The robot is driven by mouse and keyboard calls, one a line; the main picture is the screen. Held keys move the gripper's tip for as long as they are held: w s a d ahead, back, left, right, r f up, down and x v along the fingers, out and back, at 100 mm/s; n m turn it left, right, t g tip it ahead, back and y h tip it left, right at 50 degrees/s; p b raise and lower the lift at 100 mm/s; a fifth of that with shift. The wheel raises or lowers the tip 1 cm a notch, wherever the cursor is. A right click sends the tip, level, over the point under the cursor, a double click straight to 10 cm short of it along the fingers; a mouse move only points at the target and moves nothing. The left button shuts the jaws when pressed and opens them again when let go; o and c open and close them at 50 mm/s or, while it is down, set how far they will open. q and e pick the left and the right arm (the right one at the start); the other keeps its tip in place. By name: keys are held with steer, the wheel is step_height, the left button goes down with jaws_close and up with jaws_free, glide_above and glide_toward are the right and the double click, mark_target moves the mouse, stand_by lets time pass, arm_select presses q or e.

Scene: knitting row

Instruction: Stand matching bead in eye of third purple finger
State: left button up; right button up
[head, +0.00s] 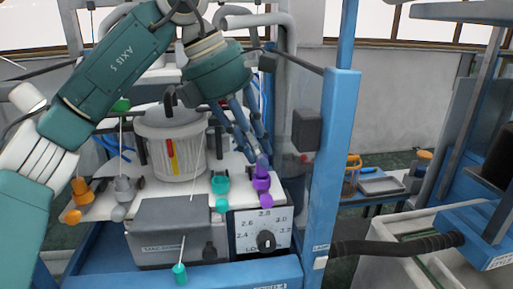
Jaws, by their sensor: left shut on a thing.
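My left gripper (258,150) reaches down from the upper left, its fingers shut on a small purple piece, likely the bead (262,161). The fingers hide much of the piece. It is right above the purple finger (261,182) at the right end of the row; I cannot tell whether it touches the eye. A purple ball (266,201) shows at the front of that finger. To the left are a teal finger (220,185), a grey finger (124,188) and an orange finger (82,191). My right gripper is not in view.
A white ribbed drum (172,150) stands behind the row. A grey box (170,228) and a dial panel (264,232) sit below. A blue post (338,150) rises close on the right. A teal-tipped needle (180,272) is at the front.

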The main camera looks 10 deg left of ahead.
arm_select(q)
steer(key=shift+f+b, duration=0.65)
steer(key=shift+f, duration=0.35)
stand_by(0.3)
